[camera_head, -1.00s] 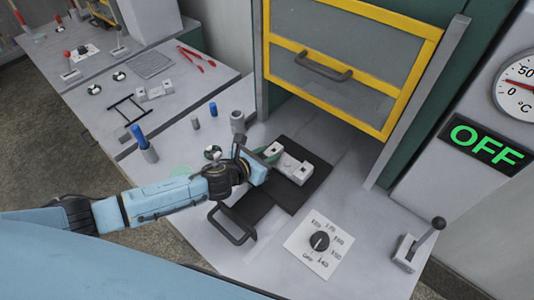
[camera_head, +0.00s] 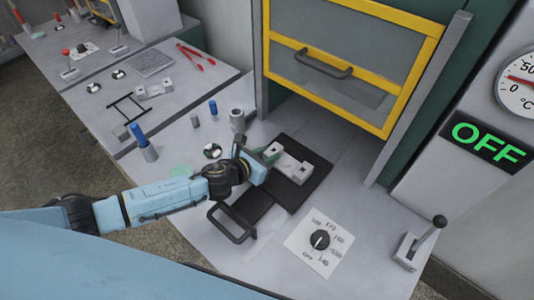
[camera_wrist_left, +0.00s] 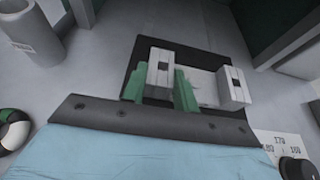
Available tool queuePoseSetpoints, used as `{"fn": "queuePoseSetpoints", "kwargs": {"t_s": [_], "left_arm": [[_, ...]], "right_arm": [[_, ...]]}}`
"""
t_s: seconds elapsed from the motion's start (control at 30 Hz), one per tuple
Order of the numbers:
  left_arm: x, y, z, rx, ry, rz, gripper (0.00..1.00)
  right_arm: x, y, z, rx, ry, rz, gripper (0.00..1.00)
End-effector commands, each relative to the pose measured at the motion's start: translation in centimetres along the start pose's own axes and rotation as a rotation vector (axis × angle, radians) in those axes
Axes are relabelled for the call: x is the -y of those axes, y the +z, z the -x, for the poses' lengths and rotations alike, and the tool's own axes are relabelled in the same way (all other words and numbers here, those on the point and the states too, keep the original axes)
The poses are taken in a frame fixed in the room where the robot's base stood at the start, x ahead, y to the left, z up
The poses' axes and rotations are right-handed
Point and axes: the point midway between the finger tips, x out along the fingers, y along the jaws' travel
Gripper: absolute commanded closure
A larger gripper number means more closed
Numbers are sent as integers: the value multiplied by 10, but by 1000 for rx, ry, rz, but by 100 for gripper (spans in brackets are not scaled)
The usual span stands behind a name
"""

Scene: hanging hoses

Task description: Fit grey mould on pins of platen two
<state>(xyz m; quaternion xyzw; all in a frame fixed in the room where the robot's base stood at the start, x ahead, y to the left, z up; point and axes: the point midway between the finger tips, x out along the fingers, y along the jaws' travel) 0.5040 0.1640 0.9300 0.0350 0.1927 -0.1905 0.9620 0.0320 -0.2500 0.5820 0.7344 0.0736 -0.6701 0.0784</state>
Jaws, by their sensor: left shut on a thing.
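The light grey mould (camera_head: 288,163) is a block with two raised ends and a dark square hole in each. It is over the dark platen (camera_head: 318,180) in front of the yellow-framed guard. My left gripper (camera_head: 269,152) is shut on the mould's nearer raised end. In the left wrist view, the green fingers (camera_wrist_left: 161,90) stand on both sides of that end, and the mould's other end (camera_wrist_left: 234,87) points right. The pins are hidden under the mould. I cannot tell whether the mould rests fully on the platen. My right gripper is not in view.
A black handle (camera_head: 232,224) sticks out in front of the platen. A dial (camera_head: 319,240) and a lever (camera_head: 425,243) stand to the right. A grey cup (camera_head: 237,120) and blue-topped pegs (camera_head: 140,137) stand to the left. The yellow-framed guard (camera_head: 340,70) is raised behind.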

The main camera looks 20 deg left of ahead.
Motion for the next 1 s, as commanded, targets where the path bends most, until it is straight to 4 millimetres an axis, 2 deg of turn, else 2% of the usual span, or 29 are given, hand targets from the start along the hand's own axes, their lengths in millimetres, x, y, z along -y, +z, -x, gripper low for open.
{"fn": "queuePoseSetpoints", "kwargs": {"t_s": [0.37,0.4,0.57,0.87,1.0], "left_arm": [[0,2,-1,4,-2,1,100],[0,2,-1,4,-2,1,67],[0,1,0,3,-1,1,46],[0,-2,1,-2,0,-1,46],[0,-1,11,-2,-1,-1,46]], "right_arm": [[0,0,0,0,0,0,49],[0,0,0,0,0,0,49],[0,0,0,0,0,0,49],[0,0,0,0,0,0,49],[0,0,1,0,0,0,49]]}}
